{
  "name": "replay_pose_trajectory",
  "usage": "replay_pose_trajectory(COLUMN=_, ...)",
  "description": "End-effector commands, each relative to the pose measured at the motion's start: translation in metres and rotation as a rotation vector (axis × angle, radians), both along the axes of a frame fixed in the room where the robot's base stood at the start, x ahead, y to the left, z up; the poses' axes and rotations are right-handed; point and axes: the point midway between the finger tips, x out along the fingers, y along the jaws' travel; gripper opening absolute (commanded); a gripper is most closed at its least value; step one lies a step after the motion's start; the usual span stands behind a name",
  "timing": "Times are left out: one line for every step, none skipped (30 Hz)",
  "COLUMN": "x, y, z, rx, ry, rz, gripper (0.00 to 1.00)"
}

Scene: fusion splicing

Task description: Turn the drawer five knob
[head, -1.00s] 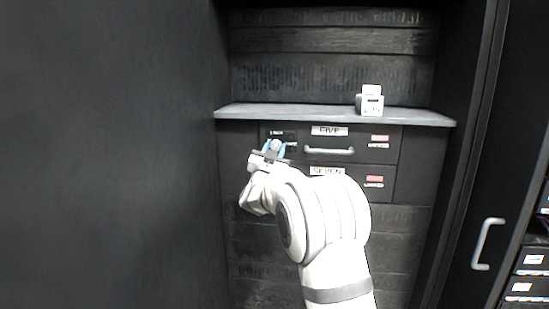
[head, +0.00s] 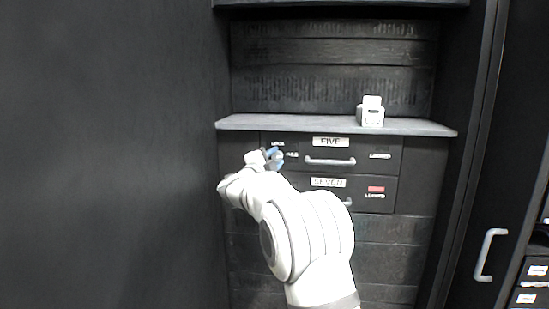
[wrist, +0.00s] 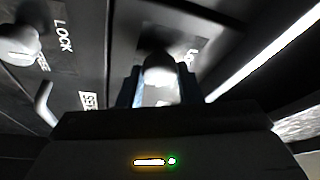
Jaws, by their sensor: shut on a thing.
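Drawer five (head: 375,146) is the upper drawer under the grey shelf, with a FIVE label (head: 330,142) and a bar handle (head: 330,162). Its front looks closed. My gripper (head: 274,158) is at the drawer's left end, with blue fingertips by the LOCK marking. In the wrist view the drawer five knob (wrist: 159,68) is pale and rounded, and my gripper (wrist: 157,92) is shut on it. In the head view my gripper hides the knob. No red patch shows on drawer five's right side.
Drawer seven (head: 330,183) lies just below, with a red patch (head: 376,189) lit. Another knob (wrist: 18,45) shows at the left of the wrist view. A small white device (head: 371,113) stands on the shelf (head: 290,123). A dark wall is close on the left.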

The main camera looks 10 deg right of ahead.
Motion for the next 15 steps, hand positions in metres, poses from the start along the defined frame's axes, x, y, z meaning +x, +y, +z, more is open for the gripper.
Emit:
replay_pose_trajectory(x=0.0002, y=0.0005, z=0.0019, rx=0.031, ry=-0.01, rz=0.001, gripper=0.09)
replay_pose_trajectory(x=0.0002, y=0.0005, z=0.0019, rx=0.048, ry=-0.016, rz=0.001, gripper=0.09)
replay_pose_trajectory(x=0.0002, y=0.0005, z=0.0018, rx=0.072, ry=-0.023, rz=0.001, gripper=0.09)
replay_pose_trajectory(x=0.0002, y=0.0005, z=0.0019, rx=0.088, ry=-0.028, rz=0.001, gripper=0.09)
replay_pose_trajectory(x=0.0003, y=0.0006, z=0.0019, rx=0.101, ry=-0.032, rz=0.001, gripper=0.09)
replay_pose_trajectory(x=0.0002, y=0.0006, z=0.0018, rx=0.12, ry=-0.039, rz=0.001, gripper=0.09)
replay_pose_trajectory(x=0.0002, y=0.0006, z=0.0018, rx=0.133, ry=-0.043, rz=0.001, gripper=0.09)
replay_pose_trajectory(x=0.0003, y=0.0007, z=0.0019, rx=0.143, ry=-0.046, rz=0.001, gripper=0.09)
replay_pose_trajectory(x=0.0003, y=0.0006, z=0.0018, rx=0.155, ry=-0.05, rz=0.001, gripper=0.09)
replay_pose_trajectory(x=0.0003, y=0.0006, z=0.0017, rx=0.165, ry=-0.054, rz=0.001, gripper=0.09)
replay_pose_trajectory(x=0.0003, y=0.0006, z=0.0015, rx=0.174, ry=-0.056, rz=0.001, gripper=0.09)
replay_pose_trajectory(x=0.0003, y=0.0006, z=0.0015, rx=0.182, ry=-0.059, rz=0.001, gripper=0.09)
replay_pose_trajectory(x=0.0004, y=0.0007, z=0.0014, rx=0.187, ry=-0.06, rz=0.002, gripper=0.09)
replay_pose_trajectory(x=0.0004, y=0.0007, z=0.0014, rx=0.192, ry=-0.061, rz=0.002, gripper=0.09)
replay_pose_trajectory(x=0.0004, y=0.0006, z=0.0013, rx=0.197, ry=-0.063, rz=0.002, gripper=0.09)
